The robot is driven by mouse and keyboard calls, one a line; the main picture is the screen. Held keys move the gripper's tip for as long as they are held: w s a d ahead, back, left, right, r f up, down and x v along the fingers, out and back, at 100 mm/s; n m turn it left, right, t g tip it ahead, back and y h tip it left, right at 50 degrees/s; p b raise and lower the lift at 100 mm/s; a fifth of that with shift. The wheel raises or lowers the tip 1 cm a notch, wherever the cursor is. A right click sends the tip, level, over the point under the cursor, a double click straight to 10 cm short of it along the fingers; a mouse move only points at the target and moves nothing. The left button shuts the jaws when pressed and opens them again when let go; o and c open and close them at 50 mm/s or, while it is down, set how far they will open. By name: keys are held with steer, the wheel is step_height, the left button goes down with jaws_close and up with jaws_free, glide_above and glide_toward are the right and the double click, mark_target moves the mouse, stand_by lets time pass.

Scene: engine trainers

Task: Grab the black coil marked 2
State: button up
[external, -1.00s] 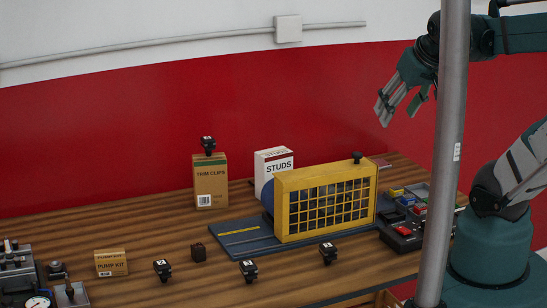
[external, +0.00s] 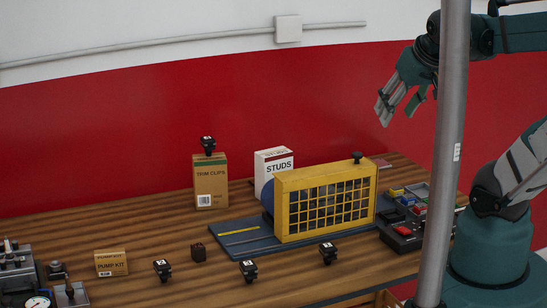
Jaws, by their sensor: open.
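Several small black coils with white marks are in the external view. One coil (external: 208,145) stands on top of the trim clips box (external: 211,182). Three more stand on the wooden table near its front: a left coil (external: 163,271), a middle coil (external: 248,271) and a right coil (external: 328,254). The numbers on their white marks are too small to read, so I cannot tell which is marked 2. My gripper (external: 398,108) is open and empty, high above the table at the upper right, apart from all the coils.
A yellow caged machine (external: 322,169) on a dark base (external: 243,238) fills the middle of the table. The studs box (external: 283,167) stands behind it. A pump kit box (external: 111,263) and a dark cube (external: 199,252) are at front left. A grey pole (external: 447,150) stands before my arm.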

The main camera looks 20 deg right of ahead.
steer(key=w+a+m+g+y+b, duration=0.15)
steer(key=w+a+m, duration=0.35)
steer(key=w+a, duration=0.6)
steer(key=m+g+h+b, duration=0.25)
steer(key=m+g, duration=0.35)
steer(key=m, duration=0.6)
glide_above(162, 263)
steer(key=shift+t+y, duration=0.25)
steer(key=shift+y, duration=0.25)
steer(key=f, duration=2.7)
steer(key=shift+w+d, duration=0.25)
steer(key=shift+d, duration=0.1)
steer(key=shift+s+a+f, duration=0.2)
steer(key=shift+a+f, duration=0.2)
steer(key=shift+f, duration=0.1)
steer(key=shift+f, duration=1.2)
